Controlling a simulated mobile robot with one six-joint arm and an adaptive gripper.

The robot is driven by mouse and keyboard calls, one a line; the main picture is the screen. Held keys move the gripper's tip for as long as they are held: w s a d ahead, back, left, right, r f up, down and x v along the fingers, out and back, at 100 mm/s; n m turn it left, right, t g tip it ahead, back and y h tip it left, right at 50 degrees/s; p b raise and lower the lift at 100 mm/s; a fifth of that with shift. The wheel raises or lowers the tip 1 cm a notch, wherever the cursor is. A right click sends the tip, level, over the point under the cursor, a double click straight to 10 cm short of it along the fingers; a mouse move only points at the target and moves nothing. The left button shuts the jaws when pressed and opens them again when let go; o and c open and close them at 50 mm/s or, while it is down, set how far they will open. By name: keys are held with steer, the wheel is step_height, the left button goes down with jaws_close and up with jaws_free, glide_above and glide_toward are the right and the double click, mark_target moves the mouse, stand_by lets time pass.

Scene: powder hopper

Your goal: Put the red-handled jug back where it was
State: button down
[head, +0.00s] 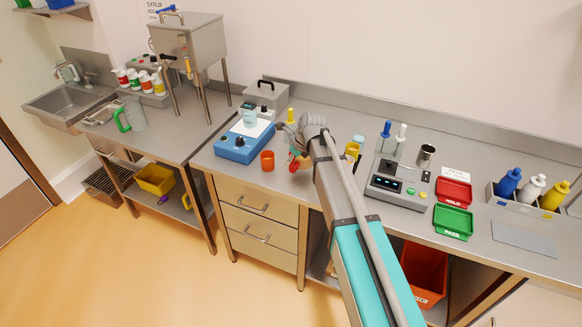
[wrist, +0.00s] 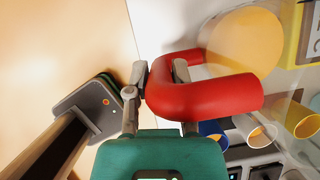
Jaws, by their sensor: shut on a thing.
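The red-handled jug shows in the wrist view by its thick red handle (wrist: 205,97). My gripper (wrist: 158,88) is shut on that handle, with one finger on each side of it. The clear jug body lies beyond the handle, and a round yellow-orange area (wrist: 245,42) shows there; I cannot tell if it is inside the jug. In the head view the red handle (head: 294,166) is a small patch at my gripper (head: 292,150), above the front of the middle counter. My arm hides part of the jug, and I cannot tell whether its base touches the counter.
A blue device (head: 238,149) and an orange cup (head: 267,161) stand just left of the gripper. A yellow cup (head: 352,149) and a scale (head: 398,190) stand to the right. A green-handled jug (head: 131,116) stands on the left counter near the steel hopper (head: 186,45).

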mark_target(291, 166)
steer(key=shift+w+a+f+b, duration=0.15)
steer(key=shift+w+f+b, duration=0.35)
steer(key=shift+f+b, duration=0.2)
steer(key=shift+s+f+b, duration=0.1)
steer(key=shift+f+b, duration=1.25)
steer(key=shift+f, duration=0.1)
steer(key=shift+c, duration=2.4)
jaws_free()
steer(key=shift+r, duration=0.2)
steer(key=p+v, duration=1.1)
steer(key=v, duration=0.1)
